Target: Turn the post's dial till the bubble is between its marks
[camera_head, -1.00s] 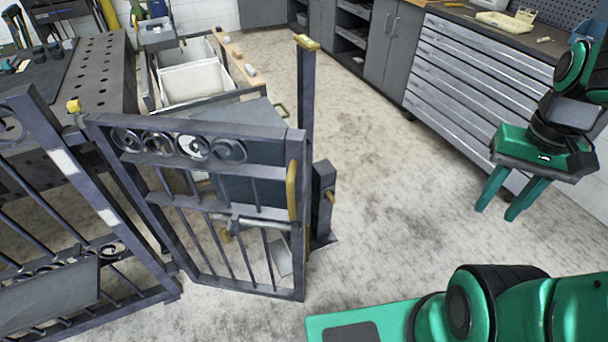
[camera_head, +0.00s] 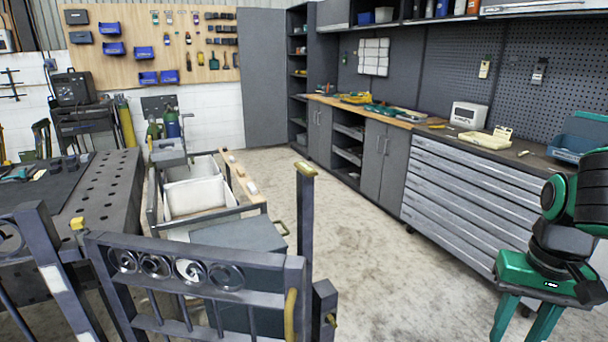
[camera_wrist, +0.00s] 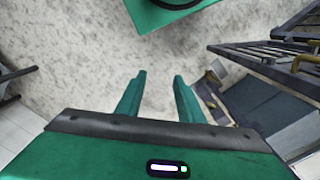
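A tall dark post (camera_head: 306,215) stands behind the gate's right end, with a brass-coloured cap (camera_head: 306,168) on top. A shorter dark post (camera_head: 323,302) beside the gate carries a small brass knob (camera_head: 331,320). I cannot tell which of these is the dial, and no bubble or marks can be made out. The scroll gate (camera_head: 170,252) has rings along its top and a brass handle (camera_head: 290,314). My gripper (camera_head: 516,338) is well right of the posts, pointing down, fingers apart. In the wrist view, my gripper (camera_wrist: 158,76) is open with nothing between its fingers.
A perforated metal table (camera_head: 105,205) is at left. An open drawer unit with white bins (camera_head: 195,195) stands behind the gate. A silver drawer cabinet (camera_head: 465,190) and workbench line the right. Pale floor (camera_head: 375,245) lies clear between the posts and my gripper.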

